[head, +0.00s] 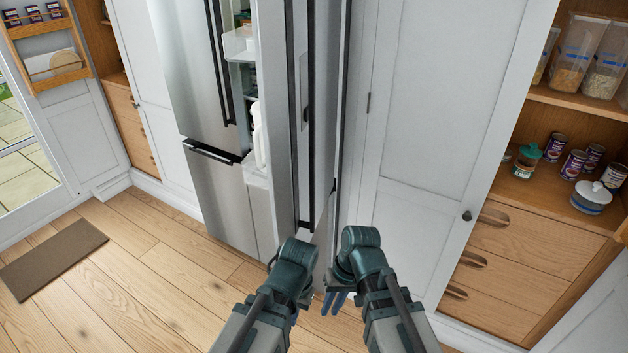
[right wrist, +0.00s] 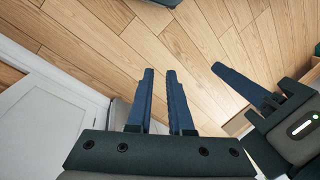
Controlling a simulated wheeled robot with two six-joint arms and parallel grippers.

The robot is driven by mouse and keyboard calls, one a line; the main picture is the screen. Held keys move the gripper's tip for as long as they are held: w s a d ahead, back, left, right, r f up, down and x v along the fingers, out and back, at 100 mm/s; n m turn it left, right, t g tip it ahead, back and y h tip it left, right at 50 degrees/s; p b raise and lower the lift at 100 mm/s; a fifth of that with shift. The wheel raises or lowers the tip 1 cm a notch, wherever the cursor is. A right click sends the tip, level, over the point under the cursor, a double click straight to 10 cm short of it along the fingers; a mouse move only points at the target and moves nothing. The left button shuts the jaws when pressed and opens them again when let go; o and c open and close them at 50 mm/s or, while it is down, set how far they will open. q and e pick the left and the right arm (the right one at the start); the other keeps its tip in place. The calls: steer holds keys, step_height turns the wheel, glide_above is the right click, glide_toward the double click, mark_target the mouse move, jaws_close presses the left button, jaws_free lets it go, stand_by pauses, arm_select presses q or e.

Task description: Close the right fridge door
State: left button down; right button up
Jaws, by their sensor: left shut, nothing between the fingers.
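The right fridge door (head: 276,110) stands open, swung out toward me and seen nearly edge-on, with a long dark handle (head: 319,120) on its right side. My left gripper (right wrist: 245,85) is shut and empty; in the head view its fingers are mostly hidden behind its wrist, low near the door's bottom end. My right gripper (head: 336,302) is just right of the door's lower end, fingers pointing down, with a narrow gap between them. In the right wrist view my right gripper (right wrist: 160,95) shows floor between its fingers. I cannot tell whether either gripper touches the door.
The left fridge door (head: 190,70) looks shut. A white bottle (head: 259,135) and shelf (head: 240,45) show in the opening. A white cabinet door (head: 430,110) and wooden drawers (head: 520,275) stand at right. Bare wooden floor (head: 150,270) and a mat (head: 50,260) lie left.

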steer(key=w+r+y, duration=0.1)
steer(key=w+r+m+y, duration=0.1)
steer(key=w+y, duration=0.1)
steer(key=w+a+r+y, duration=0.1)
steer(key=w, duration=0.1)
steer(key=shift+w+m+y+b, duration=0.2)
steer(key=shift+m+y+b, duration=0.15)
steer(key=shift+m+y, duration=0.05)
jaws_close()
steer(key=m+t+y+b, duration=0.1)
steer(key=m+t+y, duration=0.4)
steer(key=y, duration=0.5)
glide_toward(302, 191)
steer(key=shift+n+t, duration=0.6)
steer(key=shift+n, duration=0.1)
steer(key=x, duration=0.4)
steer(key=s+x, duration=0.1)
steer(key=x, duration=0.2)
steer(key=shift+a, duration=0.1)
